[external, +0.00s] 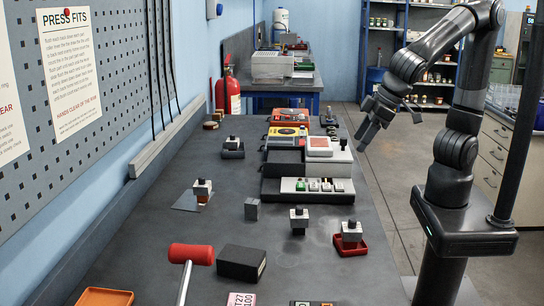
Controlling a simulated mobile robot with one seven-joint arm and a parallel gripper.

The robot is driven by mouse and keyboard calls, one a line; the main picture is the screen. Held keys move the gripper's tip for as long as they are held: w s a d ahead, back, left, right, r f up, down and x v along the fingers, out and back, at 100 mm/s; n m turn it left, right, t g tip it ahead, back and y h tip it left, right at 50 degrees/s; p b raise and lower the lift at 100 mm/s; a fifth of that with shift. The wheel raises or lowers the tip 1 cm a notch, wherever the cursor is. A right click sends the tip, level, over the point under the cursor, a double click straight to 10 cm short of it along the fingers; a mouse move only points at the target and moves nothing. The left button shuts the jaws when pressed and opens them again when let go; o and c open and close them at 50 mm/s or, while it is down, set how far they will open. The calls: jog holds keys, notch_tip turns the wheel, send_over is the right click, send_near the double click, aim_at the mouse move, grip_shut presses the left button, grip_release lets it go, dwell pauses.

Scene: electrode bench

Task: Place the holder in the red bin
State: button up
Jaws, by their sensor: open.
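A small red bin (351,248) sits on the right side of the bench, with a light grey block with a black top (351,231) in it. A similar black-topped block, which looks like a holder (299,219), stands on the bench just left of the bin. Another stands on a flat grey plate (187,202) farther left, and one sits on a dark base (232,152) farther back. I cannot tell which of these the task means. My gripper (370,128) is open and empty, in the air over the right edge of the bench, behind and above the red bin.
A red-headed mallet (191,254), a black box (242,263) and an orange tray (104,297) lie at the front. A small dark cube (252,209) stands mid-bench. Instrument boxes (312,190) fill the middle back. A pegboard wall (100,110) bounds the left.

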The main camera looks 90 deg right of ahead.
jog(key=s+d+r, duration=0.1)
jog(key=s+d, duration=0.4)
jog(key=d, duration=0.4)
jog(key=s+d+r, duration=0.1)
jog(key=s+d, duration=0.4)
jog(key=d, duration=0.4)
jog(key=shift+r+n+y, duration=0.3)
jog(key=shift+r+y, duration=0.05)
jog(key=shift+y, duration=0.05)
